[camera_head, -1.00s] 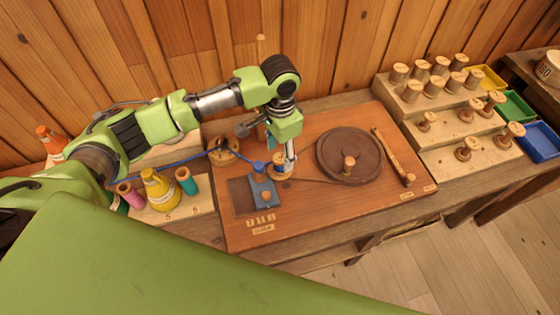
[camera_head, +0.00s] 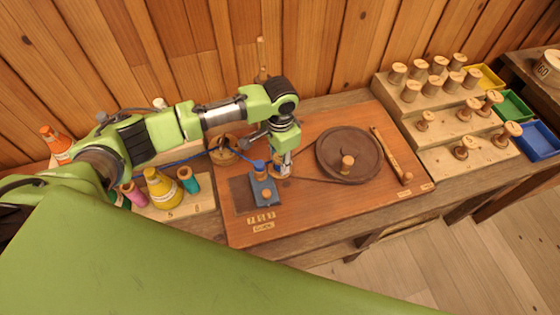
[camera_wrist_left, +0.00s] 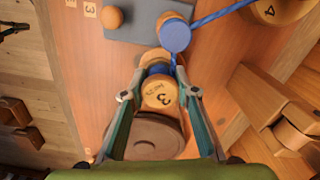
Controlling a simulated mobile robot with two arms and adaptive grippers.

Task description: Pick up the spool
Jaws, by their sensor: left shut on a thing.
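The spool (camera_wrist_left: 160,97) is a wooden piece with a 3 on its end and blue thread showing behind that end. In the wrist view it sits between the two fingers of my left gripper (camera_wrist_left: 158,90), which is shut on it. In the head view my left gripper (camera_head: 281,164) points down onto the red-brown board (camera_head: 330,213), beside the grey-blue block (camera_head: 265,192). There the gripper mostly hides the spool. I cannot tell whether the spool is clear of the board. My right gripper is not in view.
A blue-topped post (camera_head: 259,167) stands close to the gripper, with blue thread running left. A brown wheel (camera_head: 349,150) with a peg is to the right. Stepped wooden racks (camera_head: 440,137) hold several spools. Yellow (camera_head: 163,190) and teal (camera_head: 188,180) spools stand at the left.

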